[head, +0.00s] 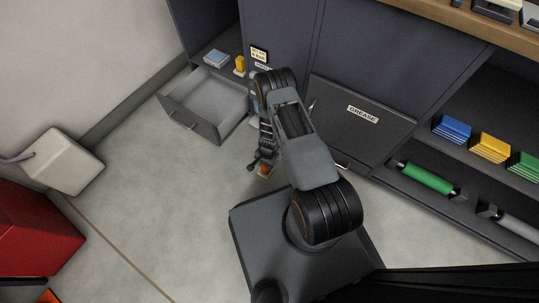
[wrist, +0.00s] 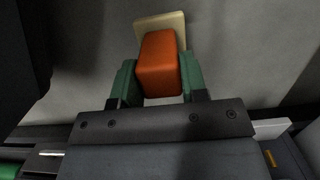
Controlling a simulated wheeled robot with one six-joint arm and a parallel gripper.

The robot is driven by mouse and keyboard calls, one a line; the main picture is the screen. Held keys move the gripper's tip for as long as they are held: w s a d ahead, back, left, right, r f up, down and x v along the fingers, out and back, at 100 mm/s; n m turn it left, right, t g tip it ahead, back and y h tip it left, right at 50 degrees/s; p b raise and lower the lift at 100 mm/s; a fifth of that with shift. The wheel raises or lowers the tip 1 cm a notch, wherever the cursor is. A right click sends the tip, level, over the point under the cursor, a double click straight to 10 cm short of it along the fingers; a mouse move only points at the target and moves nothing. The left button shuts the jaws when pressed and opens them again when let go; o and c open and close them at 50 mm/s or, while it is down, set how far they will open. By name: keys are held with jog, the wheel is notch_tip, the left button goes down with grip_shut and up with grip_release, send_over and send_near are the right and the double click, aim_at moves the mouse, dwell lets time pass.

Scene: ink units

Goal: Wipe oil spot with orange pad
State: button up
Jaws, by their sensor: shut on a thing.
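My gripper (wrist: 159,76) is shut on the orange pad (wrist: 158,52), with a green finger on each side of its orange block. A cream-coloured flat part (wrist: 178,22) shows at the far end of the block. In the head view the pad (head: 264,170) is a small orange patch under my gripper (head: 260,165), over the grey floor in front of the cabinets. I cannot tell whether the pad touches the floor. No oil spot can be made out in either view; my arm and base hide part of the floor.
An open, empty-looking drawer (head: 207,97) juts out at the left of the cabinets. A door marked GREASE (head: 362,125) is behind my arm. Shelves with a green roll (head: 427,178) are at right. A white container (head: 63,160) and a red box (head: 35,232) stand left. Floor between is clear.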

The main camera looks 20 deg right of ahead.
jog(key=shift+r+p, duration=0.8)
jog(key=shift+r, duration=0.65)
